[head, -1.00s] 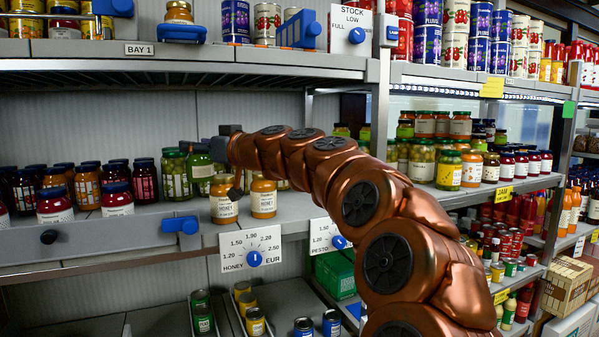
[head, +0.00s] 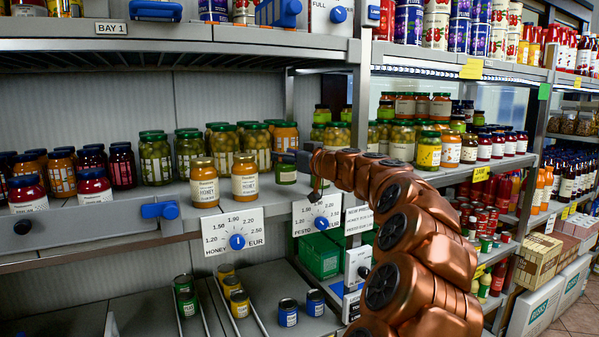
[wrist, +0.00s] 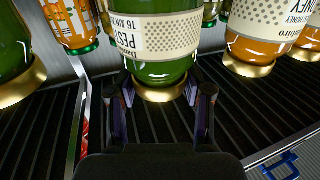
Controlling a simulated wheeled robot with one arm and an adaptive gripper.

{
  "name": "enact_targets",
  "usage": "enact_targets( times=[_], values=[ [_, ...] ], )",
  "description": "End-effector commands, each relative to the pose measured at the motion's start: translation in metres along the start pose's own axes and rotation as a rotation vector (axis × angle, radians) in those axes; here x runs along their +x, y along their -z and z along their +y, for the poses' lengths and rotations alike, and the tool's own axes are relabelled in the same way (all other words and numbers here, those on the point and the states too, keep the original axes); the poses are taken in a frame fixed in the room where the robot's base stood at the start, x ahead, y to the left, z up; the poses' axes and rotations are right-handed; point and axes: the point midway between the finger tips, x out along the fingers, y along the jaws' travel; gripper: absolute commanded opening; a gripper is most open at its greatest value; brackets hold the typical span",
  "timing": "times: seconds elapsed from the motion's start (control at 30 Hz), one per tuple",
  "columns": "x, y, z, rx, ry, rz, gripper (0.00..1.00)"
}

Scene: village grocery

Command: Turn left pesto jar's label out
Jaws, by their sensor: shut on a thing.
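The left pesto jar (wrist: 163,50), green with a gold lid, is in my gripper (wrist: 159,95). In the wrist view it appears upside down, with the fingers on both sides at its lid end. Its cream label (wrist: 160,35) shows the pesto text at the left of the visible side. In the head view the jar (head: 286,174) is small, just right of the honey jars, with its top hidden by my gripper (head: 297,158). I cannot tell whether its base touches the shelf. Another green jar (wrist: 14,58) stands at the left edge of the wrist view.
Two honey jars (head: 244,181) stand close left of the held jar; one also shows in the wrist view (wrist: 262,42). Tall jars (head: 223,150) stand behind. The honey dial (head: 237,241) and pesto dial (head: 321,223) hang on the shelf front.

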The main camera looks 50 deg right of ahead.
Motion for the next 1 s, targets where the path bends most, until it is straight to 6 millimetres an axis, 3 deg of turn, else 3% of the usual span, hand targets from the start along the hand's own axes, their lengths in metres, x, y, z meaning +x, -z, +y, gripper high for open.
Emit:
enact_targets(
  times=[0.03, 0.2, 1.0],
  values=[
    [0.003, -0.010, 0.002, 0.000, 0.004, 0.001, 0.00],
    [0.009, -0.022, 0.004, -0.001, 0.011, 0.000, 0.00],
    [0.010, -0.026, 0.004, -0.003, -0.258, -0.002, 0.00]
  ],
)
